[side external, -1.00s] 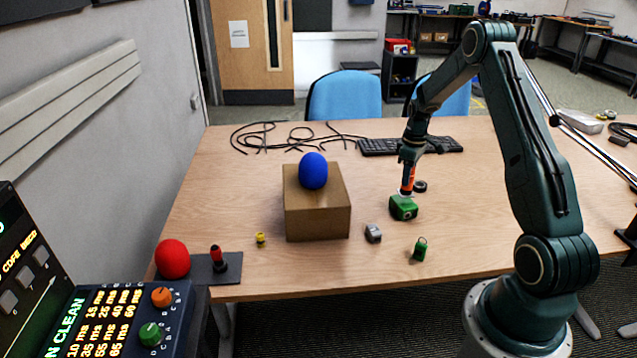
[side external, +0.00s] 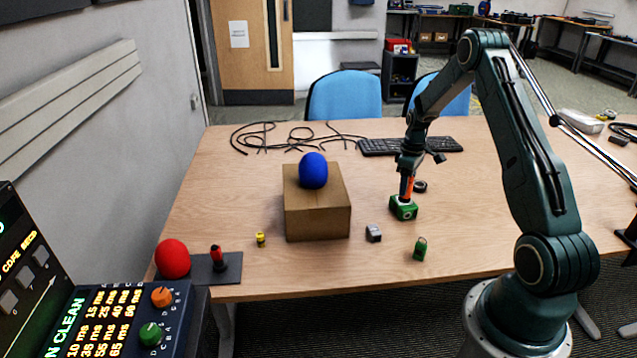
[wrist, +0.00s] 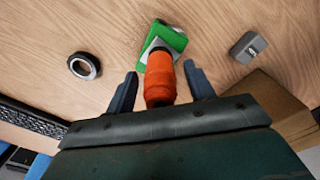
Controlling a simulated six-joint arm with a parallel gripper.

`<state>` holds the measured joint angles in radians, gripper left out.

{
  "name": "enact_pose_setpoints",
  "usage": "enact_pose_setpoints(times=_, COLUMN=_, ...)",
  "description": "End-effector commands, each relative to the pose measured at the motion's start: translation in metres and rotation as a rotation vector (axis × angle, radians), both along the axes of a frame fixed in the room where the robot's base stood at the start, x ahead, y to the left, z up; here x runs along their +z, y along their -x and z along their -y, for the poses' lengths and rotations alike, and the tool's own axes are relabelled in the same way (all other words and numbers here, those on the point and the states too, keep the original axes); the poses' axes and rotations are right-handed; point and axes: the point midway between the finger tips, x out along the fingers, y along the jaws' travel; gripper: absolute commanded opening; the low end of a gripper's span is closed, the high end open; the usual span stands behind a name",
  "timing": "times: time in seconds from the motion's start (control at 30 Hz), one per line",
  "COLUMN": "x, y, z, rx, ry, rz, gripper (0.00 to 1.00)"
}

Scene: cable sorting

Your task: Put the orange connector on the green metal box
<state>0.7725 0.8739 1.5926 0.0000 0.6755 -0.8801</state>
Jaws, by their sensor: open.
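The orange connector (side external: 406,188) stands roughly upright at the green metal box (side external: 403,208), its lower end meeting the box top in the side view. In the wrist view the orange connector (wrist: 160,78) lies between my two dark fingers, with a gap on each side. The green metal box (wrist: 167,38) shows just beyond it, partly covered by the connector. My gripper (side external: 405,173) is open above the box, its fingers around the upper part of the connector without visibly gripping it.
A cardboard box (side external: 318,222) with a blue egg-shaped object (side external: 313,170) stands left of my gripper. A small grey block (side external: 373,233) and a small green object (side external: 419,248) lie nearer the front edge. A black ring (side external: 420,186) and a keyboard (side external: 380,147) lie behind.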

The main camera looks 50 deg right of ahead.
Motion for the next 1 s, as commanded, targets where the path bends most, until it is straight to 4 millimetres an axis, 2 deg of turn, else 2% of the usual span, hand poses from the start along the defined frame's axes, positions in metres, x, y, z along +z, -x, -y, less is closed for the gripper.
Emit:
enact_pose_setpoints(times=0.23, x=0.004, y=0.0, z=0.0, rx=0.0, ry=0.001, rz=0.001, gripper=0.53)
enact_pose_setpoints(times=0.43, x=0.019, y=0.0, z=0.0, rx=0.0, ry=0.002, rz=0.002, gripper=0.53)
enact_pose_setpoints(times=1.0, x=0.105, y=0.0, z=0.0, rx=0.0, ry=0.002, rz=0.002, gripper=0.53)
